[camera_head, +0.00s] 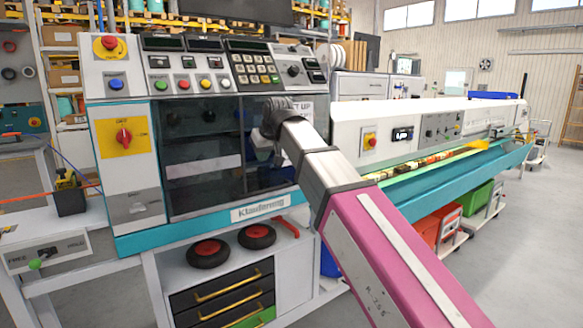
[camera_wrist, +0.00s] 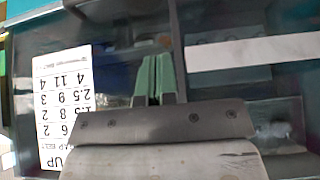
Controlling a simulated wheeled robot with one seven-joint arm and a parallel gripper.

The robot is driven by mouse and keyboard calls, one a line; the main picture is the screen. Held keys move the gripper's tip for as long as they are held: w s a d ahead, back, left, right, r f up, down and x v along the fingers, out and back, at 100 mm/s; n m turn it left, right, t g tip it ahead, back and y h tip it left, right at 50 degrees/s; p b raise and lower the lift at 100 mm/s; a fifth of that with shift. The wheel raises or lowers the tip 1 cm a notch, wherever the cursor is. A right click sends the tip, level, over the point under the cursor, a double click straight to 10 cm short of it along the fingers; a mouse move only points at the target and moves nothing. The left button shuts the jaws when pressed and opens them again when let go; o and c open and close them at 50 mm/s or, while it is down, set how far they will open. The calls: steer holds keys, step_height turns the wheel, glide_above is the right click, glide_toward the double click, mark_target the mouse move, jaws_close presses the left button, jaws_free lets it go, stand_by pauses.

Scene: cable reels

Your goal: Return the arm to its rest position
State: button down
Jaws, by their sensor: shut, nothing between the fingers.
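My arm reaches from the lower right of the head view up to the front of a white and teal machine (camera_head: 205,245). Its magenta and grey links cover part of the machine's right side. The fingers are hidden behind the wrist in the head view. In the wrist view my gripper (camera_wrist: 154,78) shows two green fingers side by side, shut with nothing between them. They point at the machine's dark window (camera_head: 200,190). I cannot tell how far the fingertips are from the window.
A number chart (camera_wrist: 62,110) is at the left of the wrist view. Above the window is a control panel (camera_head: 200,72) with buttons and a keypad. A long white and teal feed trough (camera_head: 425,185) runs off to the right. Grey floor (camera_head: 530,260) lies clear at the right.

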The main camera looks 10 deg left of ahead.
steer(key=w+d+f+m+g+h, duration=0.1)
steer(key=w+d+f+m+h, duration=0.15)
steer(key=d+f, duration=1.05)
steer(key=w+d+f+m+h, duration=0.15)
steer(key=w+d+f, duration=0.25)
steer(key=d+f, duration=0.9)
steer(key=s+d+f+m+g, duration=0.1)
steer(key=s+d+f, duration=0.3)
steer(key=d+f, duration=0.4)
steer(key=s+d+f+m+g, duration=0.1)
steer(key=s+d+f+m, duration=0.2)
steer(key=d+f, duration=0.5)
steer(key=s+d+f+m+g+h, duration=0.1)
steer(key=s+d+f, duration=0.4)
steer(key=d+f, duration=0.3)
steer(key=shift+f+m+g, duration=0.3)
steer(key=shift+f+m, duration=0.05)
steer(key=shift+m, duration=0.05)
